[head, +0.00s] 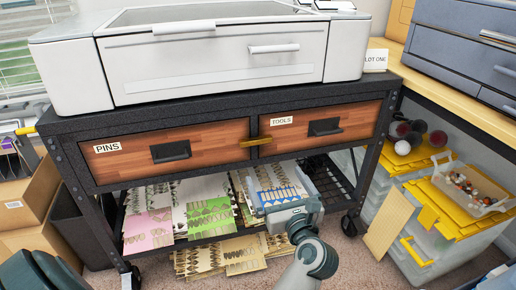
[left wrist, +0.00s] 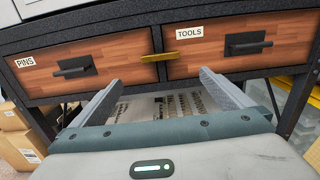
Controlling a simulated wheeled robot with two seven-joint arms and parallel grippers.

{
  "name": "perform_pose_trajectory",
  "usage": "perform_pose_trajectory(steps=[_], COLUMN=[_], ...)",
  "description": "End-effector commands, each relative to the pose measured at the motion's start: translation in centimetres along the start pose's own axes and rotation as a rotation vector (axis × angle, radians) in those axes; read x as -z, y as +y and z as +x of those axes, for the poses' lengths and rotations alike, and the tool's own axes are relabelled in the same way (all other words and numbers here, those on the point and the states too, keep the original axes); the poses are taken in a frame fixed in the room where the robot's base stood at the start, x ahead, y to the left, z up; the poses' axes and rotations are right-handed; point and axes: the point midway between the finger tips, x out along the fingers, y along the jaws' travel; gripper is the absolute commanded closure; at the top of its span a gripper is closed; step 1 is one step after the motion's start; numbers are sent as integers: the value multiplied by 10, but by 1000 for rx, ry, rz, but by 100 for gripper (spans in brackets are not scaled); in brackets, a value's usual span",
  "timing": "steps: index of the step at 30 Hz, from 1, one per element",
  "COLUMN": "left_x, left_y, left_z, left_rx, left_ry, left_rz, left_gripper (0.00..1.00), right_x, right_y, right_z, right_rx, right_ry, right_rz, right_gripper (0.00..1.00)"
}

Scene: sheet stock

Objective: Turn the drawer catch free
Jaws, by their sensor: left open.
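The brass catch (head: 255,142) is a short bar on the dark post between two wooden drawers. It lies nearly level and overlaps the inner edges of both drawers. It also shows in the left wrist view (left wrist: 173,59). The left drawer (head: 212,145), labelled PINS, and the right drawer (head: 358,121), labelled TOOLS, look shut, each with a black handle. My left gripper (head: 280,190) is open and empty, below and in front of the catch, apart from it. In the left wrist view its fingers (left wrist: 160,82) spread to either side below the catch. My right gripper is out of view.
A white machine (head: 215,90) stands on the dark bench above the drawers. Patterned sheets (head: 205,190) lie on the shelf below. Yellow-lidded bins (head: 450,215) stand at right, cardboard boxes (head: 30,210) at left. Space in front of the drawers looks clear.

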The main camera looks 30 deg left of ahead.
Motion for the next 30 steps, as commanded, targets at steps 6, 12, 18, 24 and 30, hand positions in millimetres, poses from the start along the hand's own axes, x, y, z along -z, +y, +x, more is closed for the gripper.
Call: perform_pose_trajectory(steps=[6,12,18,24,30], left_x=[0,0,0,0,0], left_y=[0,0,0,0,0], left_z=[1,12,37,73,109], left_rx=[0,0,-1,0,0], left_ry=[-2,-3,-5,-6,-5], left_rz=[3,5,6,6,8], left_gripper=[0,0,0,0,0], right_x=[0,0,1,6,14], right_y=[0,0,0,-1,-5], right_z=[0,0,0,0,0], right_rx=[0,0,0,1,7], right_ry=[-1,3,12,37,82], right_rz=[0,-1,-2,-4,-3], right_gripper=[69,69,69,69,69])
